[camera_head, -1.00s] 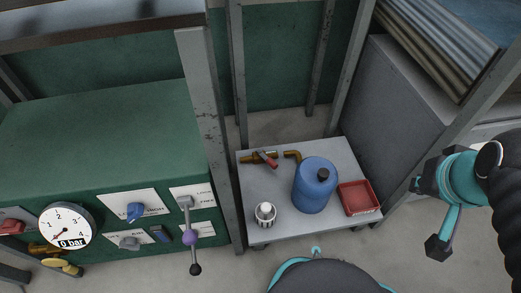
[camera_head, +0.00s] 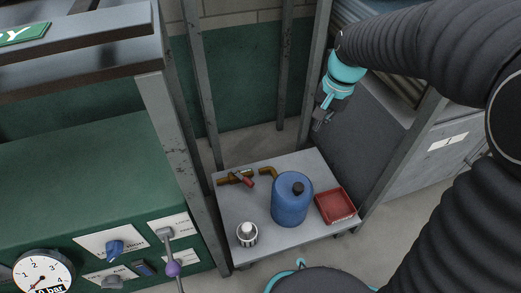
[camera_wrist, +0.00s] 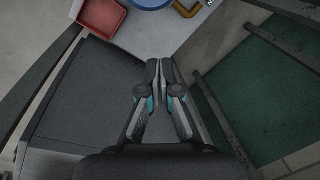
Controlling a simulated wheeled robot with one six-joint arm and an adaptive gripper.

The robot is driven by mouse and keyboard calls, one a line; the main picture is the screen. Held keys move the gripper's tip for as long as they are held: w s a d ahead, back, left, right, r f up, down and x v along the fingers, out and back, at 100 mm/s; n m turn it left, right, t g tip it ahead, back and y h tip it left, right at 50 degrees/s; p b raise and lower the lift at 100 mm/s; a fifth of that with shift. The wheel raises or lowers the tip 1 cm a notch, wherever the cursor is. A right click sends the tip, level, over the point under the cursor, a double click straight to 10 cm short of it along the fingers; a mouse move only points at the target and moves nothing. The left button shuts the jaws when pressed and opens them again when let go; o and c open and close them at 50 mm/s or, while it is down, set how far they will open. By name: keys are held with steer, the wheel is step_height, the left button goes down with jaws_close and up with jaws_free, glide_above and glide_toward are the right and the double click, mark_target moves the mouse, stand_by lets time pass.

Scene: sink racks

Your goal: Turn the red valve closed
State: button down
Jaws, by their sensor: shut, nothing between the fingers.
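A red valve handle (camera_head: 243,174) sits on a brass pipe fitting (camera_head: 228,181) at the back left of the low grey table (camera_head: 260,208). A brass elbow (camera_head: 270,171) lies right of it. My gripper (camera_head: 318,122) is raised behind the table's back right part, apart from the valve. In the wrist view its fingers (camera_wrist: 160,66) are together with nothing between them. The wrist view shows the brass elbow (camera_wrist: 187,8) at its top edge, but not the red handle.
A blue jug (camera_head: 291,203), a red tray (camera_head: 336,207) and a white ribbed cup (camera_head: 247,236) stand on the table. Grey posts (camera_head: 182,165) rise around it. A green cabinet with a gauge (camera_head: 43,272) and a purple-knobbed lever (camera_head: 173,268) is at left. A grey cabinet (camera_head: 365,140) stands right.

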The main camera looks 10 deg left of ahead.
mark_target(243, 178)
steer(key=w+a+f+m+g+p, duration=0.15)
steer(key=w+a+f, duration=0.25)
steer(key=a+f, duration=0.4)
steer(key=w+a+f+m+g, duration=0.1)
steer(key=w+a+f+g, duration=0.15)
steer(key=a+f, duration=0.55)
steer(key=x, duration=0.4)
steer(key=w+d+b+x, duration=0.1)
steer(key=x, duration=0.3)
steer(key=b+x, duration=0.1)
steer(key=x, duration=0.3)
steer(key=shift+w+d+f, duration=0.1)
steer(key=shift+d+f, duration=0.25)
steer(key=shift+f, duration=0.15)
steer(key=shift+s+a, duration=0.3)
steer(key=shift+s, duration=0.25)
steer(key=shift+s+a, duration=0.3)
steer(key=shift+s, duration=0.2)
steer(key=shift+s+a+f, duration=0.15)
steer(key=shift+s+a, duration=0.15)
steer(key=shift+s, duration=0.3)
